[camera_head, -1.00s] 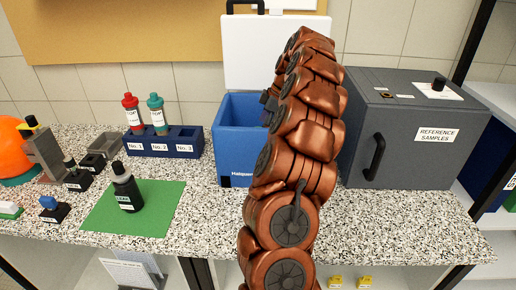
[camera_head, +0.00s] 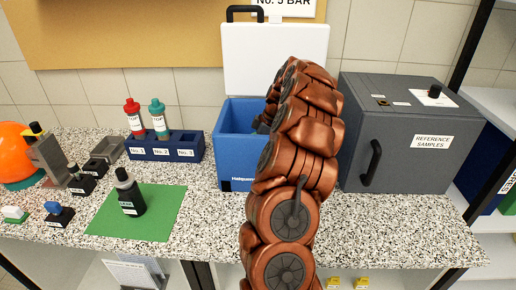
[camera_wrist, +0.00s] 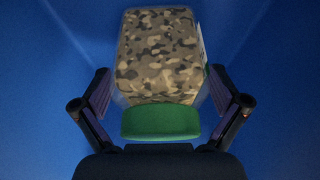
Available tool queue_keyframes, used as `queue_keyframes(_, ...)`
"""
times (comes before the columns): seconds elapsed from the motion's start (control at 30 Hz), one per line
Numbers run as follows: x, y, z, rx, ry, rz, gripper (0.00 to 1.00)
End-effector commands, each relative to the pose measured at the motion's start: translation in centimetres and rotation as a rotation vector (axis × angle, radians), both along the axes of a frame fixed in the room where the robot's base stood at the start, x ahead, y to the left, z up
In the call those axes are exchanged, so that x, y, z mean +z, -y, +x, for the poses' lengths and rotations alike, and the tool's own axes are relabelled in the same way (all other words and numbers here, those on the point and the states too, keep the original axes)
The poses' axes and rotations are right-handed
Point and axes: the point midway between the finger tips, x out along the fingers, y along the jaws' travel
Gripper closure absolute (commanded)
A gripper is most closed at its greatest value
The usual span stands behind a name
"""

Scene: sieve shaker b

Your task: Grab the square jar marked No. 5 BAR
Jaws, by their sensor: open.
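A square jar (camera_wrist: 158,55) with a camouflage pattern and a green lid (camera_wrist: 160,121) lies in the wrist view, inside blue walls. A pale label edge shows on its right side, but I cannot read it. My gripper (camera_wrist: 160,108) is open, with one finger on each side of the green lid and a gap to each. In the head view the blue box (camera_head: 236,150) stands open with its white lid (camera_head: 275,62) raised. My copper arm reaches into the box and hides the jar and the gripper there.
A grey cabinet (camera_head: 400,135) marked REFERENCE SAMPLES stands close right of my arm. A dark blue rack (camera_head: 165,148) with a red-capped bottle (camera_head: 134,118) and a teal-capped bottle (camera_head: 158,118) is left of the box. A black bottle (camera_head: 128,192) stands on a green mat (camera_head: 160,212).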

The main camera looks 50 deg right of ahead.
Motion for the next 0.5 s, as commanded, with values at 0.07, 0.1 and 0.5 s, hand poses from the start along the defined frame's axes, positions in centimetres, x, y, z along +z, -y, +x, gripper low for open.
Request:
queue_keyframes(0.07, -0.07, -0.01, 0.01, 0.0, 0.0, 0.0, 0.02)
queue_keyframes(0.1, -0.06, 0.0, 0.01, 0.0, 0.001, -0.001, 0.02)
queue_keyframes(0.5, -0.05, 0.01, 0.02, 0.0, 0.001, -0.001, 0.36)
